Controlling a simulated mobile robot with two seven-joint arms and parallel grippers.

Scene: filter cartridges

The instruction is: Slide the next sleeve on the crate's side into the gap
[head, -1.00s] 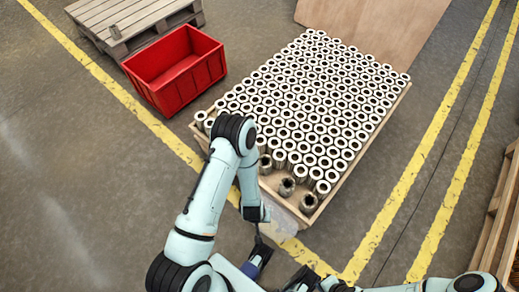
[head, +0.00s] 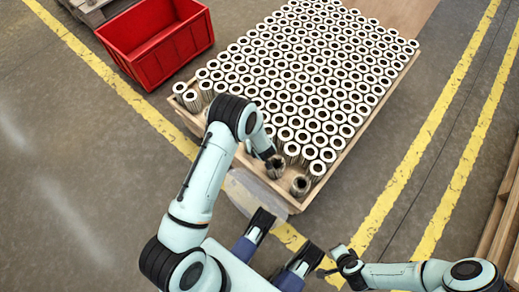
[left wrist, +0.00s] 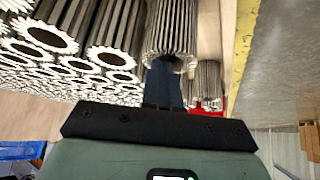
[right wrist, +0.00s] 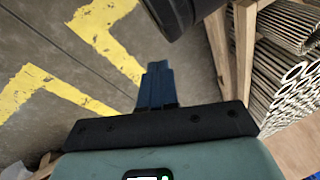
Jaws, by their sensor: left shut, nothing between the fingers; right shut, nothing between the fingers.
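Metal pleated sleeves (head: 300,95) stand upright in close rows in a shallow wooden tray (head: 345,155). My left gripper (head: 272,157) is shut and empty, low at that near edge. In the left wrist view its fingers (left wrist: 163,85) lie against or just in front of the end of a sleeve (left wrist: 172,30); contact is unclear. Another sleeve (left wrist: 207,80) stands beyond. My left arm hides part of the near row. My right gripper (right wrist: 157,85) is shut and empty, away from the sleeves.
The red crate (head: 160,50) stands on the floor left of the tray. A pallet (head: 92,10) lies behind it. Yellow lines cross the floor. A wooden structure (head: 505,215) is at the right edge. Floor right of the tray is clear.

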